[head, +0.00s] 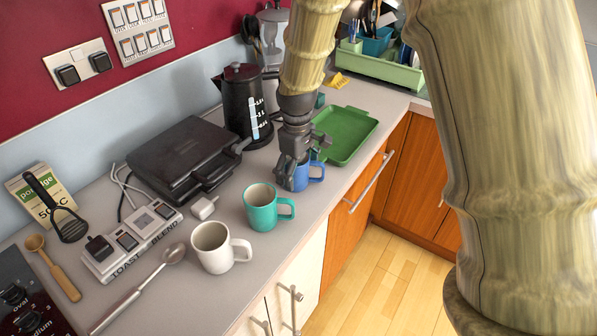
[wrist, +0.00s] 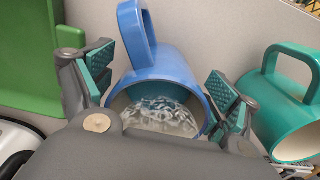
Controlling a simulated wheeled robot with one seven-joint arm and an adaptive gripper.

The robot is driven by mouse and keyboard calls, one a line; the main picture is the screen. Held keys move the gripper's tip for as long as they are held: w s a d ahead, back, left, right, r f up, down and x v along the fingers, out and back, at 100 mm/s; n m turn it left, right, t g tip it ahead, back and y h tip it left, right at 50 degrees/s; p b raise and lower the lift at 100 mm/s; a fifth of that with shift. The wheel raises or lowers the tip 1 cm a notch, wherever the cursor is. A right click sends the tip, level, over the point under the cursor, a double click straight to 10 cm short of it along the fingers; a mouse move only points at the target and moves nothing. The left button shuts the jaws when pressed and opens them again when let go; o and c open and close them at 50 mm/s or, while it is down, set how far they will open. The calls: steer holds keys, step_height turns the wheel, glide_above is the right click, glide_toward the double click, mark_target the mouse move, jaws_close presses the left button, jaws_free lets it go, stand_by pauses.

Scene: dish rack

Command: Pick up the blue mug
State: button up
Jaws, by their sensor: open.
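The blue mug (head: 309,174) stands on the grey counter, between the green tray and the teal mug. My gripper (head: 287,183) is right at it, covering its left part in the head view. In the wrist view the blue mug (wrist: 165,65) has its opening toward the camera and its handle at the top. My gripper's two teal-padded fingers (wrist: 163,95) are open, one on each side of the mug's rim. I cannot tell whether either pad touches the mug. The mug's lower body is hidden in both views.
A teal mug (head: 262,209) stands close by, with a white mug (head: 215,250) nearer. A green tray (head: 352,130) lies behind the blue mug. A black kettle (head: 240,95) and a dark sandwich press (head: 180,158) stand to the left. The counter's front edge is close on the right.

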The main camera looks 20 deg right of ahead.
steer(key=c, duration=1.4)
steer(key=shift+c, duration=0.2)
